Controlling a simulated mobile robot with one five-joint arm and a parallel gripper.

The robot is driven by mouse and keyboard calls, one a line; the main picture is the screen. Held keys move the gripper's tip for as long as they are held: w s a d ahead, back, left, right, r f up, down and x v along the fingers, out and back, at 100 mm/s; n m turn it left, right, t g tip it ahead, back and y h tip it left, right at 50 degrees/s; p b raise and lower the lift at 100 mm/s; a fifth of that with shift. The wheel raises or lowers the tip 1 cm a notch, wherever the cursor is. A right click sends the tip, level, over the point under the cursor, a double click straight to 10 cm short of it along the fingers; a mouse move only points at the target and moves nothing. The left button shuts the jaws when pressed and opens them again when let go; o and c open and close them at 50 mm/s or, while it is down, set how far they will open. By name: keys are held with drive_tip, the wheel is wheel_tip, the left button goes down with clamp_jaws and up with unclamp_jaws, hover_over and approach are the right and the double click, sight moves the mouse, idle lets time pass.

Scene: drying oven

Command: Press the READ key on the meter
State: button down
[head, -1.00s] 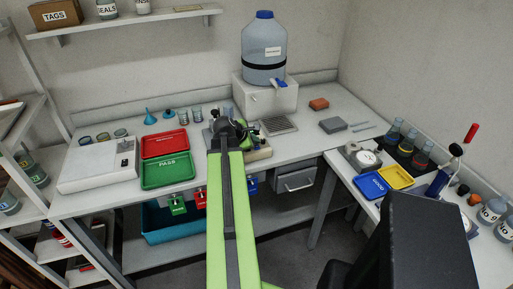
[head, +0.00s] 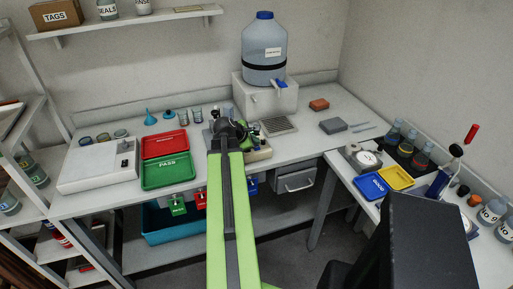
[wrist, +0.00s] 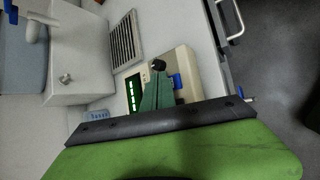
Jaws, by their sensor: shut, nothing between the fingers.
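The meter is a beige box (wrist: 185,70) with a lit green display (wrist: 133,92) in the wrist view. In the head view only part of the meter (head: 259,153) shows beside my arm. My gripper (wrist: 157,72) is shut and empty, its green fingers over the meter, right of the display. A dark round piece shows at the fingertips, and a blue part (wrist: 178,82) lies just right of them. I cannot read any key label or tell whether the fingertips touch the meter. My arm hides much of the meter in the head view.
A white dispenser with a large blue bottle (head: 264,50) stands behind the meter, with a drain grille (head: 279,125) before it. Red (head: 165,143) and green (head: 167,171) trays lie to the left. Blue (head: 371,186) and yellow (head: 397,178) trays lie on the right bench.

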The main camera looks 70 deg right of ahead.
drive_tip(key=shift+f, duration=0.1)
idle(0.5)
drive_tip(key=shift+f+b, duration=0.3)
drive_tip(key=shift+b, duration=0.1)
drive_tip(key=shift+f+b, duration=0.45)
idle(0.4)
idle(0.3)
drive_tip(key=shift+r+p, duration=0.85)
wheel_tip(320, 180, up, 5)
drive_tip(key=p, duration=0.5)
drive_tip(key=shift+r, duration=0.15)
